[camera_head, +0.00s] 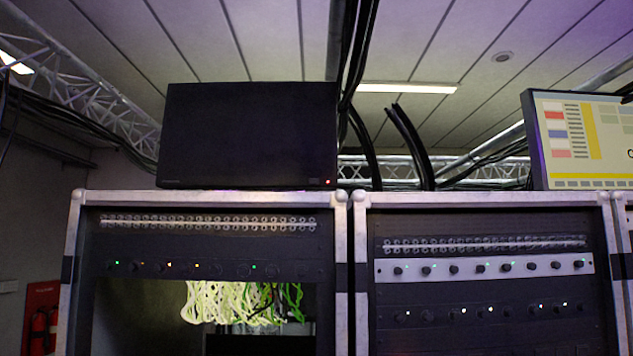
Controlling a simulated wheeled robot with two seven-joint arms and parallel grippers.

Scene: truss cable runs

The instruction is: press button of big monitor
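The big monitor (245,135) stands on top of the left rack case, its screen dark. At its lower right corner is a small button area (322,181) with a red light lit. Neither of my grippers shows in the head view, so their state and distance from the button are hidden.
The left rack (72,270) and the right rack (362,270) stand side by side with rows of knobs and lights. Black cables (357,60) hang behind the monitor. A second, lit monitor (575,140) stands at the right. A truss (90,75) runs along the upper left.

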